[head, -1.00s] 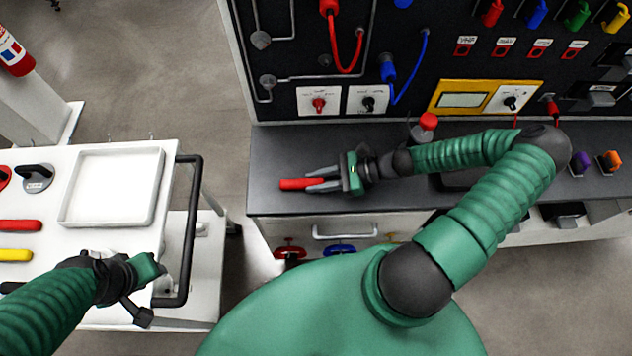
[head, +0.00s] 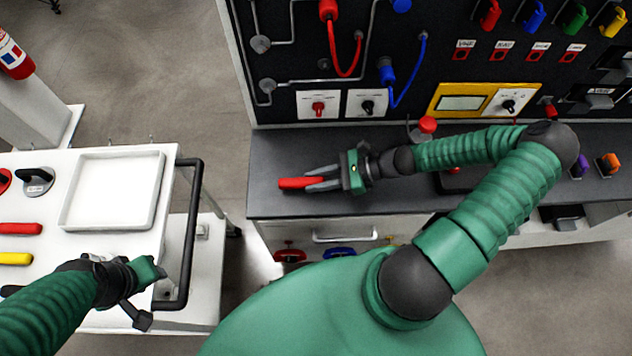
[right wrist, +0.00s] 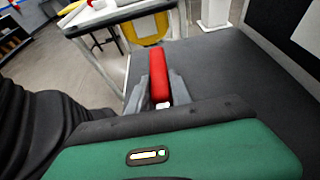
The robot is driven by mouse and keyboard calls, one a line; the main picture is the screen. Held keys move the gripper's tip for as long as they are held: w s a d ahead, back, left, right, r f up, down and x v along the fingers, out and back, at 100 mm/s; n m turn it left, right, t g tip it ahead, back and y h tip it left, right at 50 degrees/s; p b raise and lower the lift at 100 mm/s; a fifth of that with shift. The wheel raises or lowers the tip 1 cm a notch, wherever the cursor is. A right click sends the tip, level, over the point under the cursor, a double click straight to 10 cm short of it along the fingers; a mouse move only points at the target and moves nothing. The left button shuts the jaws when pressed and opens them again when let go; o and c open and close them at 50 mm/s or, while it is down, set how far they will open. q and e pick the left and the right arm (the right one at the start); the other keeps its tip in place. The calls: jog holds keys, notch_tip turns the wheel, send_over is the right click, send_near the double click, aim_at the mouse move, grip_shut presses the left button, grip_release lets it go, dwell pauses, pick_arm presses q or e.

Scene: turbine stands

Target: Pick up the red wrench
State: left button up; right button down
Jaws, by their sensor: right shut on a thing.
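The red wrench (head: 299,183) is at the left part of the dark bench top in the head view, its red handle pointing left. My right gripper (head: 322,181) is shut on it, with a finger on each side. The right wrist view also shows the red wrench (right wrist: 158,75) between the two grey fingers of the right gripper (right wrist: 158,98). I cannot tell whether the wrench touches the bench or is just above it. My left gripper (head: 158,268) is over the white cart at the lower left; its fingers are not clear.
The dark bench top (head: 275,150) is clear around the wrench. A panel with switches and cables stands behind it. A red-topped item (head: 427,125) stands near my right forearm. The white cart holds a white tray (head: 112,189), a red handle (head: 20,228) and a yellow handle (head: 15,258).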

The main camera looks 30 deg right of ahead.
jog(key=s+a+r, duration=0.1)
jog(key=s+a, duration=0.2)
jog(key=s, duration=0.4)
jog(key=s+a+r, duration=0.1)
jog(key=s+a, duration=0.1)
jog(key=s, duration=0.6)
jog(key=shift+a+r+p, duration=0.3)
jog(key=shift+a+r, duration=0.05)
jog(key=shift+a, duration=0.05)
dwell(0.7)
jog(key=c, duration=1.7)
grip_release()
grip_shut()
